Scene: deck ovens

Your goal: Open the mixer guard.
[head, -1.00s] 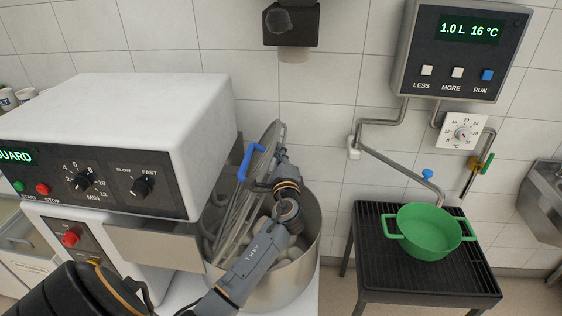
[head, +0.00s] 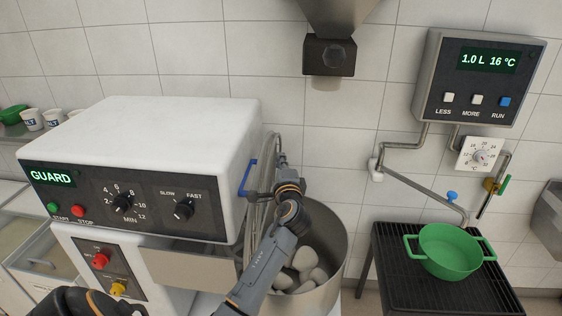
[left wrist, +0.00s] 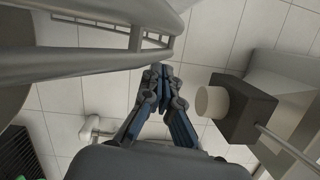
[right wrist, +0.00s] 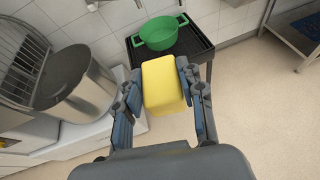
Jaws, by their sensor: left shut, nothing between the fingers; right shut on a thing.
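The mixer guard (head: 258,205), a curved wire frame with a blue handle (head: 246,180), stands steeply and nearly edge-on beside the mixer head (head: 165,135). The bowl (head: 338,262) lies largely uncovered, with pale lumps inside. My left gripper (head: 280,160) is at the guard's right side, its fingers hard to make out in the head view. In the left wrist view it is shut and empty (left wrist: 160,72), below the guard's grey bars (left wrist: 100,55); I cannot tell whether it touches them. My right gripper (right wrist: 159,72) is shut on a yellow block (right wrist: 163,90).
A dark dispenser nozzle (head: 329,56) hangs above and behind the bowl. A green pot (head: 450,252) stands on a black rack (head: 400,270) at the right. A water control panel (head: 478,75) and pipes are on the tiled wall. The mixer display reads GUARD.

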